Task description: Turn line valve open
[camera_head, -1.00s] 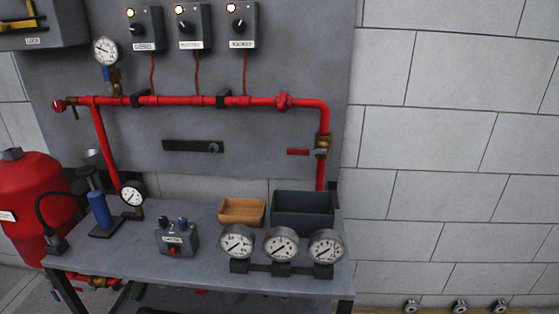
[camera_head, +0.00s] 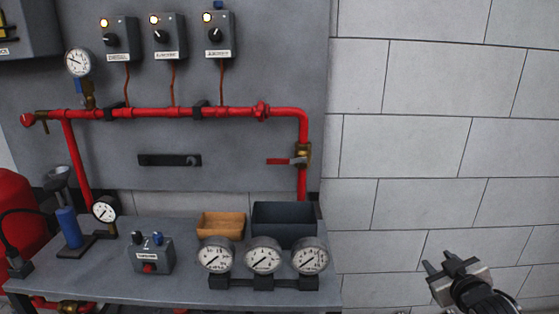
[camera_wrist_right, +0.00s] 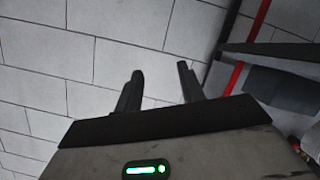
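The line valve (camera_head: 303,154) is a brass body on the vertical red pipe at the right end of the panel. Its red lever (camera_head: 279,161) points left, level and across the pipe. My right gripper (camera_head: 438,261) is at the lower right, in front of the bare block wall, well to the right of and below the valve and apart from it. In the right wrist view its two fingers (camera_wrist_right: 160,72) are spread with nothing between them. I cannot make out the valve in that view. My left gripper is not in view.
A grey bench (camera_head: 110,285) holds three gauges on a stand (camera_head: 263,283), a dark bin (camera_head: 268,209), an orange tray (camera_head: 235,216) and a grey switch box (camera_head: 150,268). Red piping (camera_head: 180,113) crosses the panel. The block wall (camera_head: 420,140) right of the valve is clear.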

